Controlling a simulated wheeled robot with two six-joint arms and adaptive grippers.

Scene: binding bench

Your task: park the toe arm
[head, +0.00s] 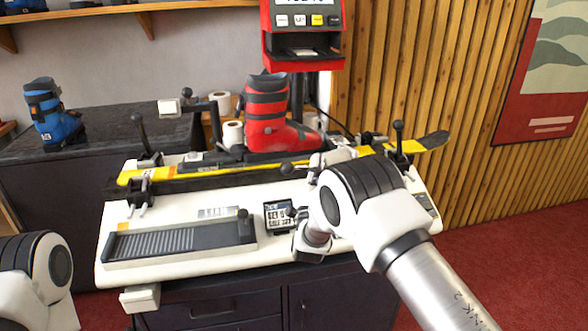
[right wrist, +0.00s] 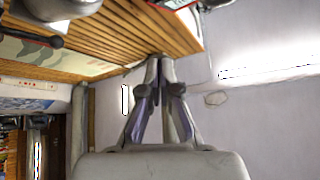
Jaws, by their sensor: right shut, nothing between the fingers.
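A red and black ski boot (head: 266,118) stands upright on a yellow and black ski (head: 190,174) across the white bench (head: 180,268), its toe to the right. A lever with a black ball knob (head: 287,169) lies in front of the boot toe. Clamp hardware (head: 373,140) stands just right of the toe. I cannot tell which part is the toe arm; my right arm covers some of this area. My right gripper (right wrist: 158,62) is shut and empty in the right wrist view, with only wall and slats behind it. My left gripper is out of view.
Black clamp levers stand at the left (head: 139,123) and right (head: 399,130) of the ski. A ribbed plate (head: 180,240) and small display (head: 279,215) are on the bench front. A red console (head: 302,45) rises behind. A blue boot (head: 52,112) stands on the back counter.

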